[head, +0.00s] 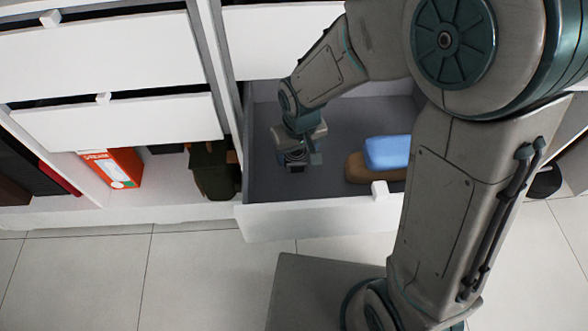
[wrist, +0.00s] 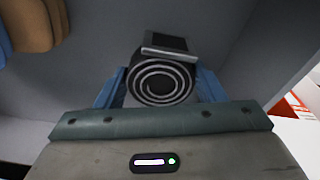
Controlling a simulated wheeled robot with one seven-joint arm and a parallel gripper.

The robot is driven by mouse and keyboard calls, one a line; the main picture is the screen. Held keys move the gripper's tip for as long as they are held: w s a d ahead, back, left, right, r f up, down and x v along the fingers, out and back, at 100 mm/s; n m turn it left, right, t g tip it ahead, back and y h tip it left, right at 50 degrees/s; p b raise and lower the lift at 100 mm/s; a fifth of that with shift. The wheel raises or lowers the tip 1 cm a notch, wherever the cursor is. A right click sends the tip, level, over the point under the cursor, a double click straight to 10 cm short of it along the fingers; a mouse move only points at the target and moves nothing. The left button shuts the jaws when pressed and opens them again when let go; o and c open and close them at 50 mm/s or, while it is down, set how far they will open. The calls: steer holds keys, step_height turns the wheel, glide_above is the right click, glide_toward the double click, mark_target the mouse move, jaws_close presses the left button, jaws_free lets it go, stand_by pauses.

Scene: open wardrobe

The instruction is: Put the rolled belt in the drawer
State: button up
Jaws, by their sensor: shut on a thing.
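The rolled belt (wrist: 160,82) is a black spiral with pale edges and a dark square buckle on it, seen in the wrist view. My gripper (wrist: 160,88) is shut on it, with a blue finger on each side. In the head view my gripper (head: 297,158) is over the left part of the open drawer (head: 318,218), inside its walls as seen from above. The belt is mostly hidden by the gripper there. I cannot tell whether the belt touches the drawer floor.
A blue folded item (head: 388,151) and a brown item (head: 358,168) lie in the drawer's right part. An orange-red box (head: 125,168) and a dark green bag (head: 211,170) stand in the compartment to the left. The drawer's left floor looks clear around my gripper.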

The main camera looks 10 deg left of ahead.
mark_target(292, 179)
steer(key=shift+s+a+f, duration=0.55)
steer(key=shift+s+f, duration=0.05)
steer(key=shift+s, duration=0.2)
steer(key=shift+f, duration=0.2)
steer(key=shift+f+b, duration=0.65)
steer(key=shift+f, duration=1.15)
steer(key=shift+f, duration=0.1)
steer(key=shift+f, duration=0.15)
steer(key=o, duration=1.1)
steer(key=shift+c, duration=0.2)
steer(key=shift+r, duration=0.2)
steer(key=r+p, duration=0.1)
steer(key=r, duration=0.3)
steer(key=s+r+p, duration=0.1)
steer(key=r, duration=0.3)
steer(key=r+p, duration=0.1)
steer(key=r, duration=0.3)
steer(key=shift+s+d, duration=0.2)
steer(key=shift+d, duration=0.15)
